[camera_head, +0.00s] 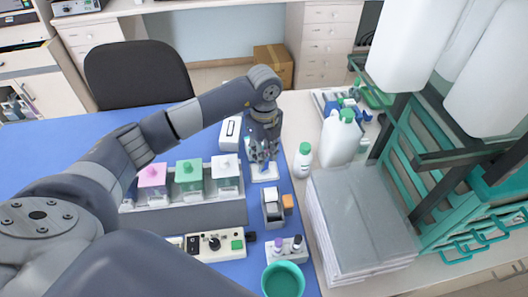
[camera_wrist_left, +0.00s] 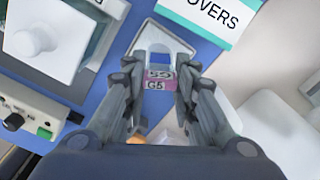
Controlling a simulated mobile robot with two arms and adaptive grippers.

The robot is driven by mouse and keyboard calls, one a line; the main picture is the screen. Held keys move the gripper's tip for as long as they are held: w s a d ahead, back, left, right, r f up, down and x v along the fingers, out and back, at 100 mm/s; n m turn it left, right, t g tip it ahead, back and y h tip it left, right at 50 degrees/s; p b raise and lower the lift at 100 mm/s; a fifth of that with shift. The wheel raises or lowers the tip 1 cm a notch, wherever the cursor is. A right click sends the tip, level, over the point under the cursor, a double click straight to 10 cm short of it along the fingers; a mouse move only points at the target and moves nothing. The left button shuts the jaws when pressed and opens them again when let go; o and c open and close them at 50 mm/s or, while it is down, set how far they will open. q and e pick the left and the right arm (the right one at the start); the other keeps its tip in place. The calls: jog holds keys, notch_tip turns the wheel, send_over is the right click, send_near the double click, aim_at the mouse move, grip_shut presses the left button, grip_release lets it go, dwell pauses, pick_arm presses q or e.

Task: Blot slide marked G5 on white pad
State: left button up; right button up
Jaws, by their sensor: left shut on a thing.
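The slide marked G5 (camera_wrist_left: 155,84) shows its pink label between the fingers of my left gripper (camera_wrist_left: 152,92) in the left wrist view. Its clear glass end points away from the gripper, over the white pad (camera_wrist_left: 178,38). In the head view my left gripper (camera_head: 263,157) is shut on the slide just above the white pad (camera_head: 265,176). The fingers largely hide the slide there. I cannot tell whether the glass touches the pad. My right gripper is not in view.
Staining jars with pink (camera_head: 152,171), green (camera_head: 189,167) and white (camera_head: 226,162) lids stand left of the pad. A COVERS box (camera_wrist_left: 213,17) lies beyond it. A tape dispenser (camera_head: 273,208) stands in front, and a green-capped bottle (camera_head: 302,160) to the right.

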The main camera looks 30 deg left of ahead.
pick_arm(q)
jog(key=shift+s+f, duration=0.1)
jog(key=shift+r+p, duration=2.15)
jog(key=shift+r, duration=0.95)
